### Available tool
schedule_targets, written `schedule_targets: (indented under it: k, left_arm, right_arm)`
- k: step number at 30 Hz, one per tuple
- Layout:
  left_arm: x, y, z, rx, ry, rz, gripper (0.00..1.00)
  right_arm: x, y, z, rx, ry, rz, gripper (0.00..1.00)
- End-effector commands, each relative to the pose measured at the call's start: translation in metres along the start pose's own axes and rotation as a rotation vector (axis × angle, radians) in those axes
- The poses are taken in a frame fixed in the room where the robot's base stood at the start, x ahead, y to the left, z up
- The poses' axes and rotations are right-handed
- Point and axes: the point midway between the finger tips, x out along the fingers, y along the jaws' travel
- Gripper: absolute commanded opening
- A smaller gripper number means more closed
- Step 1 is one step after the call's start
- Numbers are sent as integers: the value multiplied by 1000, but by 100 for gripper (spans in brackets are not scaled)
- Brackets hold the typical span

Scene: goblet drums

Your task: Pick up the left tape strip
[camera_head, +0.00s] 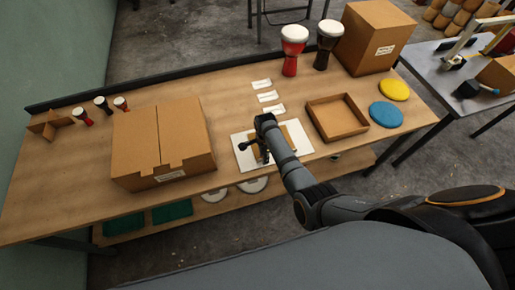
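My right gripper (256,153) is over the white board (244,162) near the front middle of the table. Its dark fingers are small here, and I cannot tell whether they are open or shut. A tan piece (289,137) lies on the board, partly covered by my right arm. No tape strip can be made out clearly; the gripper and arm hide part of the board. Three small white cards with dark marks lie in a row behind the board, the nearest card (274,109) closest to my gripper. My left gripper is out of view.
A large closed carton (160,140) stands left of the board. An open shallow cardboard tray (337,117) is to the right, beside blue (386,114) and yellow (394,89) discs. Red (291,60) and black (322,56) goblet drums and a tall box (372,40) stand behind.

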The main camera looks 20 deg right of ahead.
Motion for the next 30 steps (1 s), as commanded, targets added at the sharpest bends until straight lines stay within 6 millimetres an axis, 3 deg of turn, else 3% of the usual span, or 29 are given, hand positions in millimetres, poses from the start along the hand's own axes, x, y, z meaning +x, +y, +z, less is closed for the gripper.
schedule_targets:
  k: [9,16,30]
  left_arm:
    - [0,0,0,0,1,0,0]
    - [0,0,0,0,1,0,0]
    - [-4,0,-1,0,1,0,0]
  right_arm:
    - [8,0,0,0,-1,-1,29]
    - [8,0,0,0,-1,-1,0]
    - [3,0,-1,-1,-1,-1,0]
